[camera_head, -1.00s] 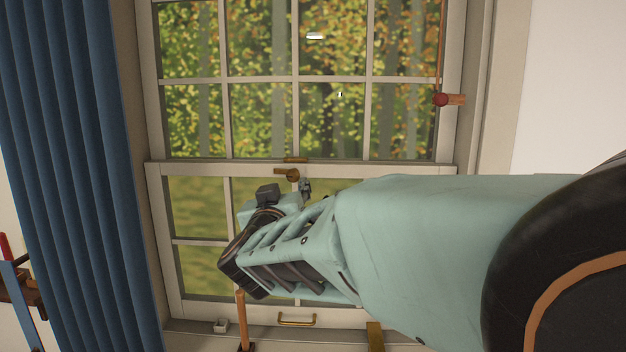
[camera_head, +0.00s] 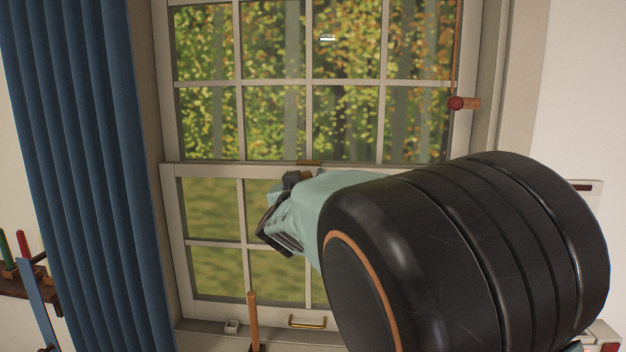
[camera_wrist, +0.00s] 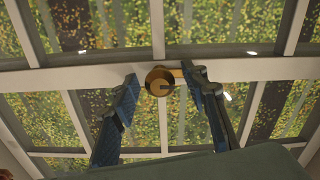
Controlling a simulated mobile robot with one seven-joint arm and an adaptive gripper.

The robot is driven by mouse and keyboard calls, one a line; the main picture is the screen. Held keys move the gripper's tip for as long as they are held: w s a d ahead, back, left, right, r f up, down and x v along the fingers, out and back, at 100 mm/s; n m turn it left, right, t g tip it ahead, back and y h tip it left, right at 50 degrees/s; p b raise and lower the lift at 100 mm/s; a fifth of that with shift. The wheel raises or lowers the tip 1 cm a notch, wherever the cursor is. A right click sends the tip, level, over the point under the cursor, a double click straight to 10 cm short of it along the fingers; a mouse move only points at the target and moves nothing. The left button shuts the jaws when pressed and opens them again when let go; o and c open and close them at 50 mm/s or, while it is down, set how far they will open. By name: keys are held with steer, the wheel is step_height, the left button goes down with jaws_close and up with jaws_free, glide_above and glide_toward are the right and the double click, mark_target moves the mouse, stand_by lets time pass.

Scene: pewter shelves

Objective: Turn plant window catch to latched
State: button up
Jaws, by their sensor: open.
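The window catch (camera_wrist: 158,80) is a round brass piece on the pale meeting rail (camera_wrist: 80,75), in the middle of the wrist view. A brass part reaches right from it toward my right finger; its exact angle is hard to tell. My gripper (camera_wrist: 163,83) is open, one blue-black finger on each side of the catch. The right finger looks close to the brass; I cannot tell if it touches.
A blue curtain (camera_head: 80,150) hangs at the left. A wooden upright (camera_head: 253,320) stands before the lower sash, near a brass handle (camera_head: 307,323). Tools sit on a rack (camera_head: 30,285) at far left.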

jaws_close()
steer(key=shift+m, duration=0.3)
steer(key=m+b, duration=0.2)
steer(key=m, duration=0.1)
steer(key=shift+f+m, duration=0.1)
steer(key=shift+m, duration=0.2)
steer(key=m+b, duration=0.2)
steer(key=m, duration=0.2)
steer(key=shift+d+m, duration=0.1)
steer(key=shift+m, duration=0.2)
steer(key=m+b, duration=0.3)
steer(key=m, duration=0.2)
steer(key=shift+m+b, duration=0.7)
steer(key=shift+m, duration=1.1)
